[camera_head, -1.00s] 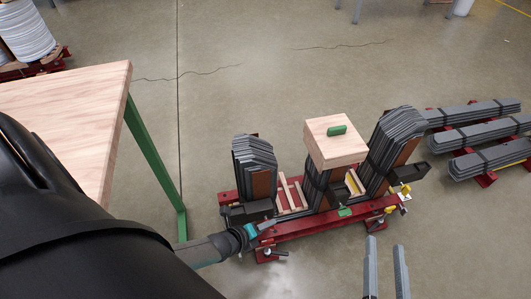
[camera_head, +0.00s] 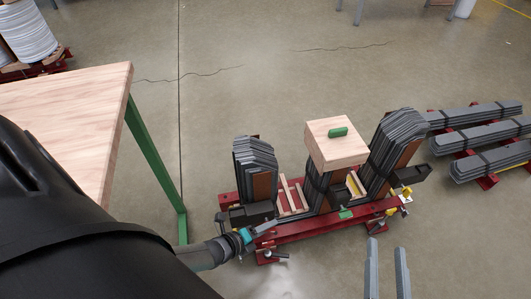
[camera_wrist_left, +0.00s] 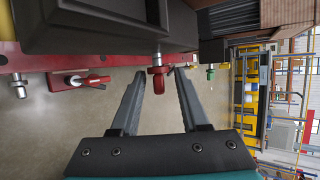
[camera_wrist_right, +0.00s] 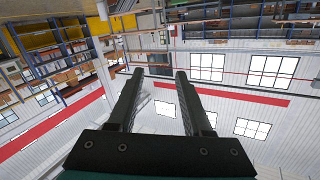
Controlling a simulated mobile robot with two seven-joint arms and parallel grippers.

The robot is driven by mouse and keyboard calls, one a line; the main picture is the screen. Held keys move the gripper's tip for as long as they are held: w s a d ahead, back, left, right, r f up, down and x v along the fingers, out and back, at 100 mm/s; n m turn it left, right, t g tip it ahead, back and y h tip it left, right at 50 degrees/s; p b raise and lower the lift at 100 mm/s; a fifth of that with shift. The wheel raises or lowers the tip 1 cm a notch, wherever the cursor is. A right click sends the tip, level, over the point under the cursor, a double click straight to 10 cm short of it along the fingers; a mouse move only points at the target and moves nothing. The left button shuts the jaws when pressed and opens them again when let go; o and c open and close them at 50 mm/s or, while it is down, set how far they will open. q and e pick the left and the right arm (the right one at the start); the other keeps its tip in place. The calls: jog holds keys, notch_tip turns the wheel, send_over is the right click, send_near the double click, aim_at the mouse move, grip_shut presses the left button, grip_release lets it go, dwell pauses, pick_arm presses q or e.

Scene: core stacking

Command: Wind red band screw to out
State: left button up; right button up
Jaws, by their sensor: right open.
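The red band screw (camera_wrist_left: 158,80) appears in the left wrist view as a red knob on a short metal shank, below a dark block. My left gripper (camera_wrist_left: 158,72) is open, with a finger on each side of the red knob and visible gaps between. In the head view my left gripper (camera_head: 262,228) is at the front left end of the red core frame (camera_head: 315,225), where the screw cannot be made out. My right gripper (camera_head: 386,241) is open and empty in front of the frame's right part; its wrist view shows only the hall between the fingers.
Stacked grey core limbs (camera_head: 255,158) stand on the frame, with a wooden block (camera_head: 337,148) on the middle one. A wooden table (camera_head: 70,110) is at the left. Bundled sheets (camera_head: 490,130) lie at the right. A green knob (camera_wrist_left: 210,73) is beyond the red one.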

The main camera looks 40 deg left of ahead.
jog(key=shift+s, duration=0.1)
pick_arm(q)
jog(key=shift+s, duration=0.1)
jog(key=shift+s+a+r, duration=0.1)
jog(key=shift+s+r, duration=0.1)
jog(key=shift+s, duration=0.05)
jog(key=p+v, duration=0.8)
jog(key=v, duration=0.6)
jog(key=shift+r, duration=0.2)
pick_arm(e)
jog(key=s+d+f+g+h, duration=0.4)
jog(key=d+f+g+h, duration=0.1)
jog(key=d+g, duration=0.6)
jog(key=shift+s+f+g+h, duration=0.2)
jog(key=shift+f+g+h, duration=0.2)
jog(key=shift+f+g, duration=0.15)
pick_arm(q)
jog(key=shift+s, duration=0.15)
